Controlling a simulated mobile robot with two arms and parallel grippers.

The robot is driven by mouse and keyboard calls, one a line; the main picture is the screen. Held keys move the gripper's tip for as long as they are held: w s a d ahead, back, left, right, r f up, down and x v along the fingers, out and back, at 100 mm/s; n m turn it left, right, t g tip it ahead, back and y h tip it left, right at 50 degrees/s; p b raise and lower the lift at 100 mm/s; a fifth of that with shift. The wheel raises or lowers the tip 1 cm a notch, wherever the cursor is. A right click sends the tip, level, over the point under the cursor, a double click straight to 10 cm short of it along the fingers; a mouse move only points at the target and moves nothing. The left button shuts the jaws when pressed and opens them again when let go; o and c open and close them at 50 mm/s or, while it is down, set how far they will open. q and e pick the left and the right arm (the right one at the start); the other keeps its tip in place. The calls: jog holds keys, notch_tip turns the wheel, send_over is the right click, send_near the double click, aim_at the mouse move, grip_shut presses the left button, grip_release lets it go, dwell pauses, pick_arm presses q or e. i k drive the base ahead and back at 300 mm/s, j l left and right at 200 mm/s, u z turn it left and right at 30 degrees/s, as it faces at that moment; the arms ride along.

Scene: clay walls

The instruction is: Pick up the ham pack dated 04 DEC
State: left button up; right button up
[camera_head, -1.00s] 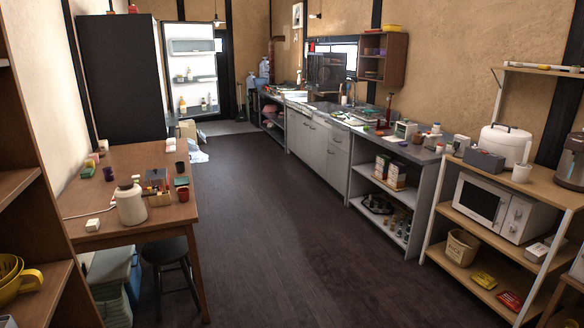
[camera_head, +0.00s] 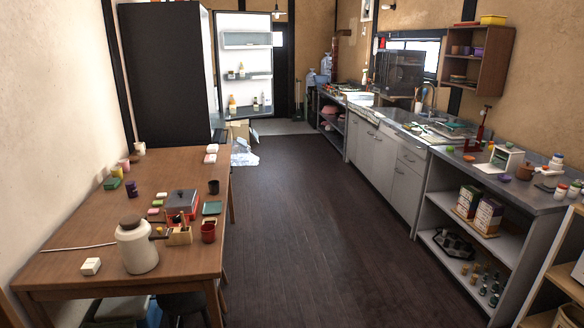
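I cannot make out any ham pack or a printed date in this view. The tall dark fridge (camera_head: 165,75) stands at the back left. Its white door (camera_head: 246,58) is open, with small bottles and jars on the door shelves. The inside of the fridge is hidden from here. Small white and pink packs (camera_head: 211,153) lie at the far edge of the wooden table, too small to identify. Neither of my grippers is in view.
The wooden table (camera_head: 80,235) on the left holds a white jug (camera_head: 136,248), cups and boxes. A stool stands under its near edge. A grey counter (camera_head: 455,165) runs along the right. A cardboard box (camera_head: 239,129) and white bag sit near the fridge. The dark floor (camera_head: 300,215) between is clear.

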aim_at(209, 159)
jog(key=i+z, duration=0.45)
jog(key=i, duration=1.6)
jog(key=i+j+u, duration=0.2)
jog(key=i+u, duration=0.15)
jog(key=i, duration=0.35)
jog(key=i+u, duration=0.4)
jog(key=i, duration=0.35)
jog(key=i+l+u, duration=0.2)
jog(key=i+u, duration=0.15)
jog(key=i, duration=0.35)
jog(key=i+u, duration=0.3)
jog(key=i, duration=0.25)
jog(key=i+u, duration=0.3)
jog(key=i, duration=0.2)
jog(key=i+l+u, duration=0.3)
jog(key=i, duration=0.25)
jog(key=i+j+u, duration=0.15)
jog(key=i+u, duration=0.25)
